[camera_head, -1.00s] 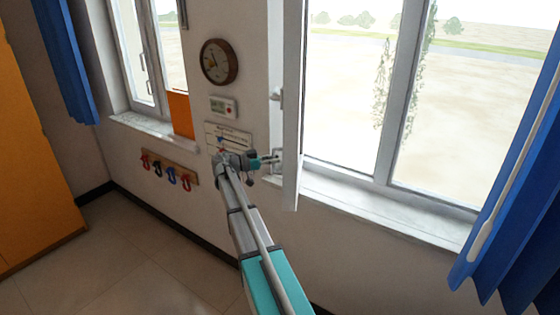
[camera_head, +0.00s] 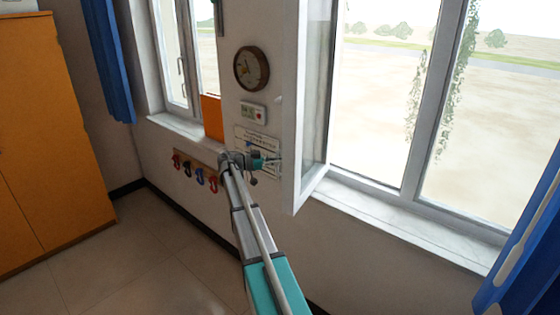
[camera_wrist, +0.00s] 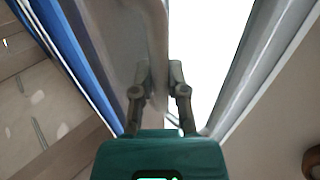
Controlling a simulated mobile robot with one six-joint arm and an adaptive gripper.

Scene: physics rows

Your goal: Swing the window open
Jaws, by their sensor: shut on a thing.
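The white-framed window sash (camera_head: 292,175) stands swung inward from its opening, at an angle to the wall. Its glass shows as a narrow strip to the right of the near frame edge. My gripper (camera_head: 276,161) is at the lower part of that free edge, on its left side. In the wrist view the two fingers (camera_wrist: 158,78) sit on either side of the pale sash edge (camera_wrist: 158,30) and are shut on it. The fingertips' exact contact is partly hidden. The sash's handle is hard to make out.
A marble sill (camera_head: 400,215) runs below the opening. Blue curtains (camera_head: 520,255) hang at the right. A clock (camera_head: 251,68), a thermostat (camera_head: 253,112) and a hook rack (camera_head: 196,172) are on the wall at left. An orange cabinet (camera_head: 50,150) stands far left.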

